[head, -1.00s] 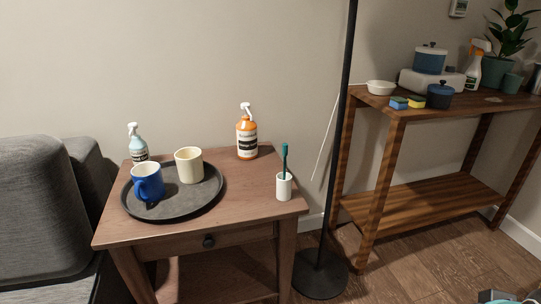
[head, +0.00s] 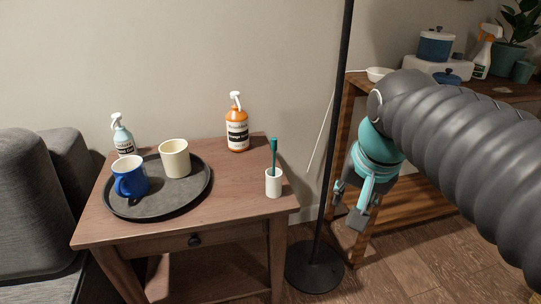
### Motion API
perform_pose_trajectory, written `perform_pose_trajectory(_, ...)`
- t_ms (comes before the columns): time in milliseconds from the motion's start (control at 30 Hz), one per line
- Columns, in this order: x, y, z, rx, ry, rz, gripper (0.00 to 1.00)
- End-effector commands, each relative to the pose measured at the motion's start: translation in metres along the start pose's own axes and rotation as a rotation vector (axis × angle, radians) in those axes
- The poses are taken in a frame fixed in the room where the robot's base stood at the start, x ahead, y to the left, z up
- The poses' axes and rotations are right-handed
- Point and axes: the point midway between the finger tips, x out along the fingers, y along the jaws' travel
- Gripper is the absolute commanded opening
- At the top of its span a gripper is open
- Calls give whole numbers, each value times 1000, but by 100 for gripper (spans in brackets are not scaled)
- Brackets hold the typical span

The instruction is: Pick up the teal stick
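The teal stick (head: 274,152) stands upright in a small white cup (head: 274,184) near the right edge of the wooden side table (head: 228,218). Its lower part is hidden inside the cup. My gripper (head: 344,214) hangs to the right of the table, beyond the black pole, pointing down and a little left. Its fingers are apart with nothing visible between them. It is clear of the stick and the cup.
A black pole (head: 334,130) on a round base stands between my gripper and the table. A dark tray (head: 198,193) holds a blue mug (head: 130,178) and a cream cup (head: 175,158). An orange spray bottle (head: 237,128) stands behind. A wooden shelf (head: 420,205) is at right.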

Motion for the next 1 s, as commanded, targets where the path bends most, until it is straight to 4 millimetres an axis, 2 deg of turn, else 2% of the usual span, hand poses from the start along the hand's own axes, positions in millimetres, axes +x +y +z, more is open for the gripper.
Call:
perform_pose_trajectory(33,-5,-15,-17,52,-26,5,36)
perform_pose_trajectory(200,-17,-60,-63,260,-101,42,36)
perform_pose_trajectory(500,-14,-143,-126,625,-198,159,36)
perform_pose_trajectory(733,-2,-191,-149,839,-226,251,36)
perform_pose_trajectory(900,4,-206,-154,914,-230,286,36)
perform_pose_trajectory(1000,11,-208,-153,929,-231,294,36)
